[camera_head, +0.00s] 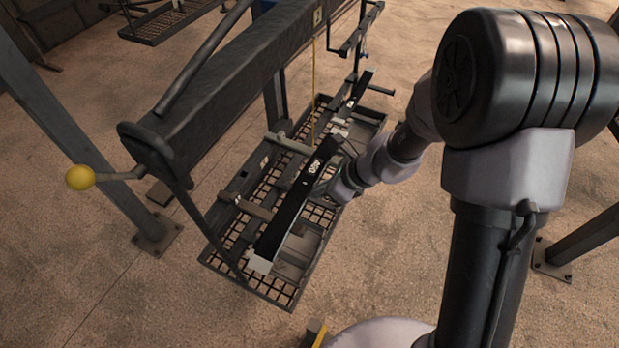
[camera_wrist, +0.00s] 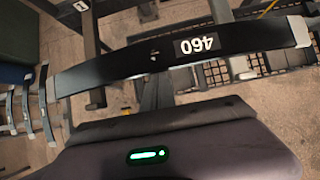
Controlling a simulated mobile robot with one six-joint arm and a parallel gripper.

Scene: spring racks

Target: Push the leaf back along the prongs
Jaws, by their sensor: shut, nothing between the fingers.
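The leaf (camera_head: 301,197) is a long black, slightly curved bar with pale end pieces and a white label. It lies across the prongs (camera_head: 246,206) of the rack, with a second prong (camera_head: 288,143) farther back. In the wrist view the leaf (camera_wrist: 120,66) spans the picture, and its label reads 460, upside down. My gripper (camera_head: 328,186) is shut and empty, close to the right side of the leaf near its label. Its dark body (camera_wrist: 160,130) with a green light fills the bottom of the wrist view. Fingertips are not clear, so I cannot tell whether they touch the leaf.
A mesh tray (camera_head: 222,262) lies under the prongs. A thick dark beam (camera_head: 225,85) with a yellow ball-ended handle (camera_head: 80,178) runs above at left. Another dark bar (camera_head: 358,90) stands at the tray's far end. Open floor lies right of the tray.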

